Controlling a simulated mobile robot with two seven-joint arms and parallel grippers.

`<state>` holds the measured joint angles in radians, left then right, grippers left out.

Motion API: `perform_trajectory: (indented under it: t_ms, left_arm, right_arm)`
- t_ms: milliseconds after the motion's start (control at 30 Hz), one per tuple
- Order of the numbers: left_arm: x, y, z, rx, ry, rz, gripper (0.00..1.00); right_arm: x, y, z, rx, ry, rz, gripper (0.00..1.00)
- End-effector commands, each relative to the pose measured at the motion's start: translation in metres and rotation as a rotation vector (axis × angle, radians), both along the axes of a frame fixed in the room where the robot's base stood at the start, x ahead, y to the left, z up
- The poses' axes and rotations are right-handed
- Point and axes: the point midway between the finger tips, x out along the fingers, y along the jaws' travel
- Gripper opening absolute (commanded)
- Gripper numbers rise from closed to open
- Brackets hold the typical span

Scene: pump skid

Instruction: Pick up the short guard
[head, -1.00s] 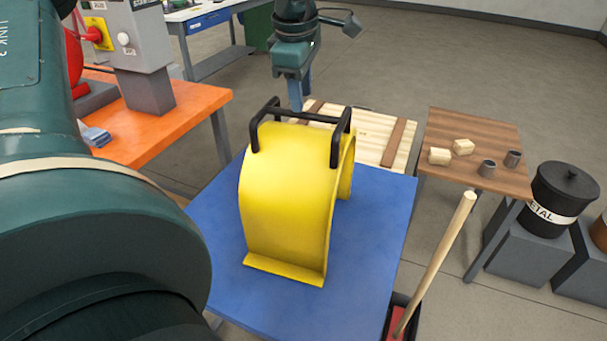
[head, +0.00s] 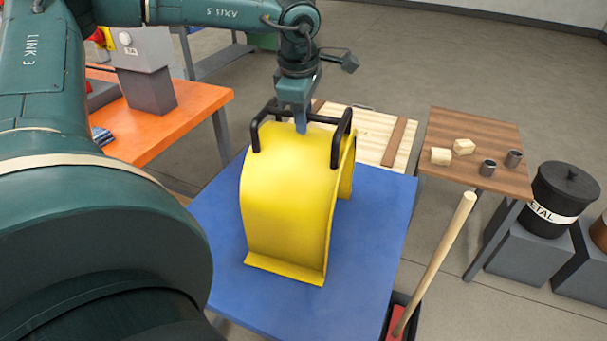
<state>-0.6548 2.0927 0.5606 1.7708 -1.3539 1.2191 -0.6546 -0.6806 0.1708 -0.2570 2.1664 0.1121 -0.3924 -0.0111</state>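The short guard (head: 292,200) is a yellow curved sheet with a black bar handle (head: 335,135) on top. It stands upright on the blue table top (head: 375,230). My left gripper (head: 301,128) points down at the handle's middle, from above and behind the guard in the picture. Its blue-grey fingers overlap the handle bar in the view. I cannot tell whether they touch it or how far apart they are. My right gripper is not in view.
An orange table (head: 165,125) with a grey machine stands at left. A pale slatted wooden board (head: 365,140) lies behind the blue table. A brown table (head: 480,130) with small blocks and cups, a black bin (head: 562,195) and a wooden handle (head: 435,262) are at right.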

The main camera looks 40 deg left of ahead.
Motion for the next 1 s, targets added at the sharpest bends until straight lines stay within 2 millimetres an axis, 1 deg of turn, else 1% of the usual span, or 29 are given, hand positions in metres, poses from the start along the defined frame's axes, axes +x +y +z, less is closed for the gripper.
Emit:
perform_trajectory:
  t_ms: [33, 200, 233, 1000]
  left_arm:
    - [0.0, 0.0, 0.0002, 0.0, 0.0, 0.0, 0.15]
    - [0.0, 0.0, 0.0002, 0.0, 0.0, 0.0, 0.01]
    - [-0.0001, -0.0001, 0.0002, 0.001, 0.0, -0.001, 0.0]
    - [-0.0002, -0.0002, 0.0002, 0.001, 0.001, -0.001, 0.0]
  right_arm:
    - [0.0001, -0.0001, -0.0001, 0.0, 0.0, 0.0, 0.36]
    - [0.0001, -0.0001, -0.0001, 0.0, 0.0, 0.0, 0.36]
    - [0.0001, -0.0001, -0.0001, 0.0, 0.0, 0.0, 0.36]
    - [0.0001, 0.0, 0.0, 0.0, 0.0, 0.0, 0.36]
